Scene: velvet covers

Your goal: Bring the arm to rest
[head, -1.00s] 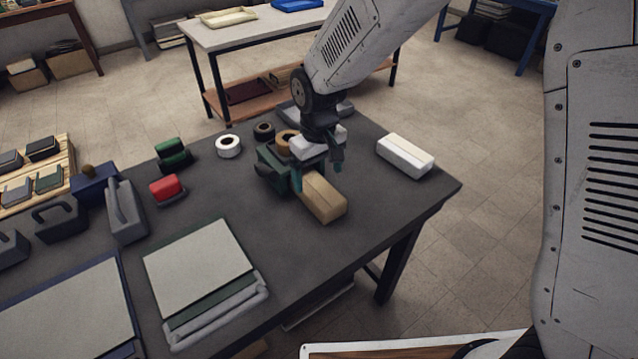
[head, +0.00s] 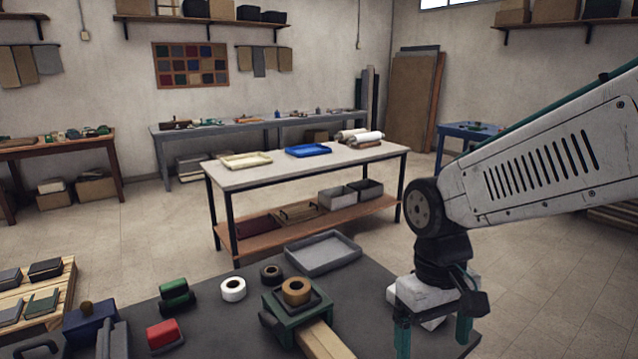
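My gripper (head: 433,345) hangs at the lower right in the head view, pointing down, at the right side of the dark work table (head: 225,325). Its two teal fingers stand apart with nothing seen held between them. My arm reaches in from the right edge. To the gripper's left, apart from it, are a green holder (head: 283,325) with a brown tape roll (head: 296,290) on it and a long tan block (head: 322,342), cut off by the lower edge.
A grey tray (head: 322,254) lies at the table's back edge. White (head: 233,289) and black (head: 271,274) rolls and red (head: 163,334) and green (head: 175,293) blocks stand left. Beyond open floor is a white-topped table (head: 300,166) with trays.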

